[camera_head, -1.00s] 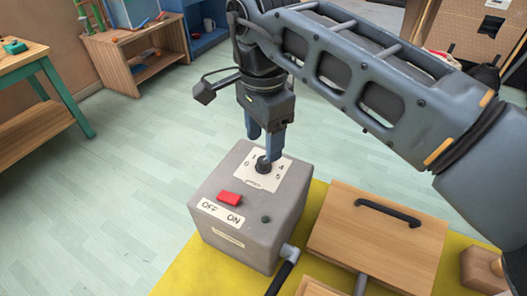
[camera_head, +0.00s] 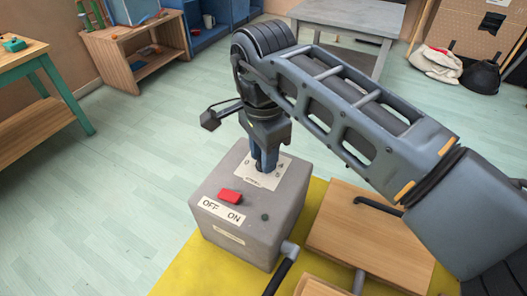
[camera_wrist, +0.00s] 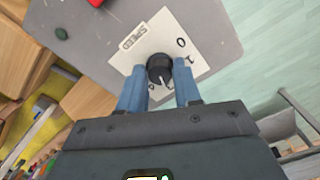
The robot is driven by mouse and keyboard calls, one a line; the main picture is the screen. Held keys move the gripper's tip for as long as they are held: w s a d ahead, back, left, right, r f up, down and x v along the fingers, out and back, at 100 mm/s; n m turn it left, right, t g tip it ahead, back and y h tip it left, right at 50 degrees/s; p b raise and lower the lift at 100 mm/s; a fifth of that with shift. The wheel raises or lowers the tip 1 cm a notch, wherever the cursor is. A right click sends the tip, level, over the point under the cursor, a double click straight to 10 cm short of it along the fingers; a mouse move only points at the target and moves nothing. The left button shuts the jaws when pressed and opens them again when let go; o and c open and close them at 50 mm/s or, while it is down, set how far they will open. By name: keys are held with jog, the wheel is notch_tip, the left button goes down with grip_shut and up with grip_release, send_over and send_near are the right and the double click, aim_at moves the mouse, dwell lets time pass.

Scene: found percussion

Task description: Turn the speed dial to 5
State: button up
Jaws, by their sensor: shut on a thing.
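The speed dial is a black round knob (camera_wrist: 160,68) on a white plate (camera_wrist: 140,42) marked SPEED, on top of a grey box (camera_head: 240,240). In the wrist view, 0 and 1 show to the right of the knob; other numbers are hidden or hard to read. A pale pointer mark on the knob faces toward my palm; its exact number cannot be read. My gripper (camera_wrist: 160,66) points down with its blue fingers shut on the knob, one on each side. In the head view, my gripper (camera_head: 265,165) hides the knob.
A wooden board (camera_head: 360,240) with a black handle is to the right on a yellow mat (camera_head: 185,272). Floor is clear at left.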

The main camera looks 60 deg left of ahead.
jog(key=c, duration=0.4)
jog(key=shift+c, duration=0.2)
jog(key=shift+m, duration=0.3)
jog(key=m, duration=0.3)
jog(key=shift+m+b, duration=0.3)
jog(key=shift+b, duration=0.05)
jog(key=m, duration=0.4)
jog(key=shift+b, duration=0.3)
jog(key=m, duration=0.4)
jog(key=shift+m+b, duration=0.35)
jog(key=shift+m, duration=1.45)
